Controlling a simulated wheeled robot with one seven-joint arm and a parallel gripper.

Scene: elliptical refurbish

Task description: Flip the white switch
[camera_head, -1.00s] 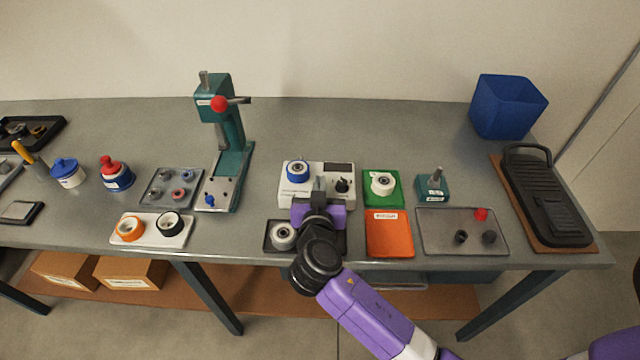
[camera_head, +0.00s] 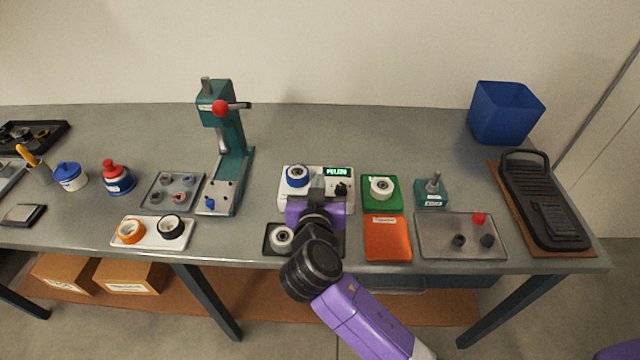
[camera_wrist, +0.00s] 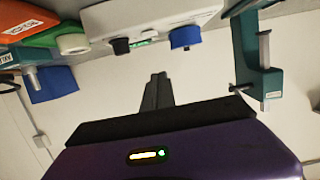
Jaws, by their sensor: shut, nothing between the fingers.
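A white instrument box (camera_head: 287,203) stands mid-table, with a blue knob (camera_head: 297,176), a black knob (camera_head: 341,189) and a display (camera_head: 337,171) lit green. In the wrist view, the white box (camera_wrist: 150,15) is at the top, with its blue knob (camera_wrist: 185,37) and black knob (camera_wrist: 120,46).
A teal press (camera_head: 229,150) stands to the left. A green pad (camera_head: 381,203) with a white roll and an orange pad (camera_head: 388,238) lie right of the box. A dark tray (camera_head: 272,249) with a grey roll is just in front. The table behind the box is clear.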

